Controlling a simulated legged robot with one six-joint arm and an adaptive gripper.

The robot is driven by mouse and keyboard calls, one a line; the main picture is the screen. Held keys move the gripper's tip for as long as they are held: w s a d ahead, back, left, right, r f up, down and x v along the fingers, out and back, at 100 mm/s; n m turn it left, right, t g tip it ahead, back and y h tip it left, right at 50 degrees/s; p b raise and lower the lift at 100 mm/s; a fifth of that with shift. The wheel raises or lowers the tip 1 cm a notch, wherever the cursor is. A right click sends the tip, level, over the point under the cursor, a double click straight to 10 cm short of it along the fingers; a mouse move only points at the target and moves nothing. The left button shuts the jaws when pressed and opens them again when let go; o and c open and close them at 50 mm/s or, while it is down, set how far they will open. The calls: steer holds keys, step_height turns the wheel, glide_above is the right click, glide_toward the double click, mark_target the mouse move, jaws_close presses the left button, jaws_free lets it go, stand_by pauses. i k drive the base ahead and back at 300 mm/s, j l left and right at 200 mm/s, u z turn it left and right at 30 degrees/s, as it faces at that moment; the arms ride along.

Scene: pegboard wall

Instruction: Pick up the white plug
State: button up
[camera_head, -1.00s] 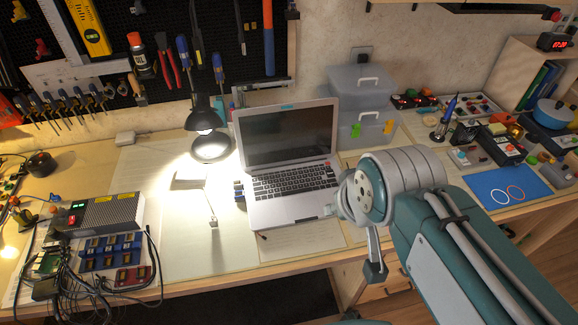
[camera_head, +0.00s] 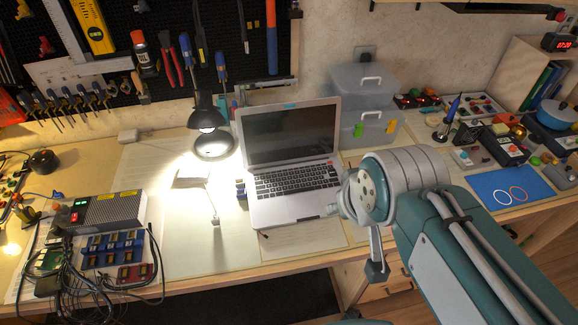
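A small white block (camera_head: 128,136), which may be the white plug, lies at the back of the desk by the wall, left of the lamp. Another small pale piece (camera_head: 214,219) with a thin stem lies on the mat below the lamp; I cannot tell what it is. My arm reaches in from the lower right, with its wrist in front of the laptop's right side. A grey part with a dark tip (camera_head: 376,270) hangs below the wrist and may be a finger of my gripper. Whether it is open is not visible. It is far from both white pieces.
An open laptop (camera_head: 290,150) stands mid-desk beside a lit black lamp (camera_head: 207,125). A power supply (camera_head: 108,210) with tangled cables is at the left. A blue mat (camera_head: 510,187) and small parts lie at the right.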

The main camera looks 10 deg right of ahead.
mark_target(216, 222)
steer(key=i+j+z, duration=0.1)
steer(key=j+z, duration=0.15)
steer(key=j, duration=0.4)
steer(key=j+z, duration=0.3)
steer(key=j, duration=0.4)
